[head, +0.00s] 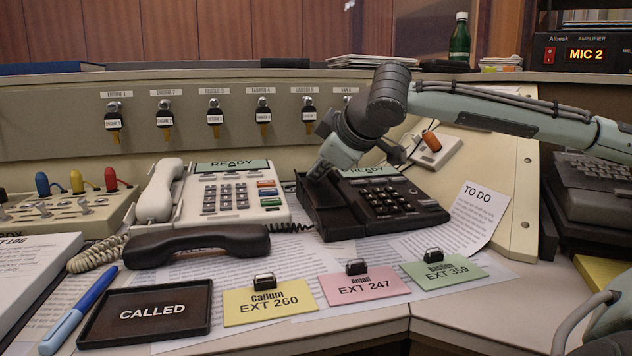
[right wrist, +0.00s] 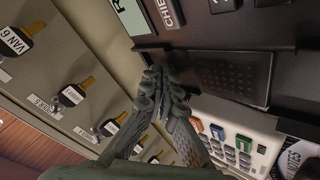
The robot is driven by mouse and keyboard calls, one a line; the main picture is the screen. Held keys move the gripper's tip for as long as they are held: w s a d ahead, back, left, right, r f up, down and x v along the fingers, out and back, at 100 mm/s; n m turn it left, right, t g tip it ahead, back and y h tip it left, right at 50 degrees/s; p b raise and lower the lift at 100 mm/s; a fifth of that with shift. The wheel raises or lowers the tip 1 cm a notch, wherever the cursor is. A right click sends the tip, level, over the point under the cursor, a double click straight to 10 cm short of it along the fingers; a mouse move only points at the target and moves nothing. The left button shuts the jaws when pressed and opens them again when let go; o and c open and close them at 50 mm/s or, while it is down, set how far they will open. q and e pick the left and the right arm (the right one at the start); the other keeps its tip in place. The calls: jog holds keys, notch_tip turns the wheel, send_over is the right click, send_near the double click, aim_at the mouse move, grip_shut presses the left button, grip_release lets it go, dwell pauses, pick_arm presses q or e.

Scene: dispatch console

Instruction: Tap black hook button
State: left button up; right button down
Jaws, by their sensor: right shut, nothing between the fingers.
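The black phone (head: 395,205) stands right of the beige phone, its display showing READY. Its handset (head: 197,241) is off the cradle and lies on the papers in front of the beige phone. My right gripper (head: 318,174) is shut and empty, pointing down at the left, cradle side of the black phone. In the right wrist view its closed fingertips (right wrist: 162,78) are at the edge of the phone's dark body (right wrist: 235,75). The hook button cannot be made out, and I cannot tell whether the fingertips touch it. My left gripper is not in view.
The beige phone (head: 238,192) with its handset on stands close left. Yellow (head: 268,305), pink (head: 363,287) and green (head: 444,270) cards and a CALLED tray (head: 147,312) lie in front. Hanging keys (head: 264,115) line the panel behind.

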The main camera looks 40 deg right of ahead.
jog(key=shift+f, duration=0.35)
dwell(0.4)
jog(key=shift+r+p, duration=0.65)
jog(key=shift+r, duration=0.05)
jog(key=shift+s+r, duration=0.1)
jog(key=shift+r, duration=0.2)
jog(key=shift+r+p, duration=0.15)
jog(key=shift+p, duration=0.15)
jog(key=r+p, duration=0.4)
jog(key=shift+s+a+r, duration=0.2)
jog(key=shift+s+r, duration=0.1)
jog(key=shift+s, duration=0.05)
dwell(0.4)
